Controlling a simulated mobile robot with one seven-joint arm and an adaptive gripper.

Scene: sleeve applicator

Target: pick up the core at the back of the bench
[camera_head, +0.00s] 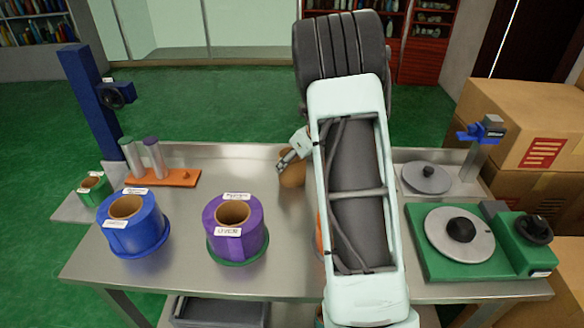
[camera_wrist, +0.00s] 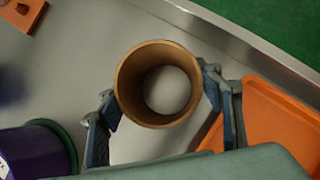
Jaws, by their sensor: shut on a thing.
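The core, a brown cardboard tube (camera_wrist: 129,87), stands open end up between my gripper's fingers in the wrist view. I look down through its hollow to the grey bench top. My gripper (camera_wrist: 162,100) is shut on it, with one blue-grey finger on each side. In the head view the core (camera_head: 292,174) shows at the back of the bench (camera_head: 240,156), partly hidden behind my gripper (camera_head: 288,161) and arm. I cannot tell whether its base touches the bench.
A purple roll (camera_head: 250,243) and a blue roll (camera_head: 148,238) stand left of my arm. An orange base with posts (camera_head: 178,178) is at the back left. A green turntable unit (camera_head: 425,262) stands on the right. An orange tray (camera_wrist: 275,125) lies close beside my gripper.

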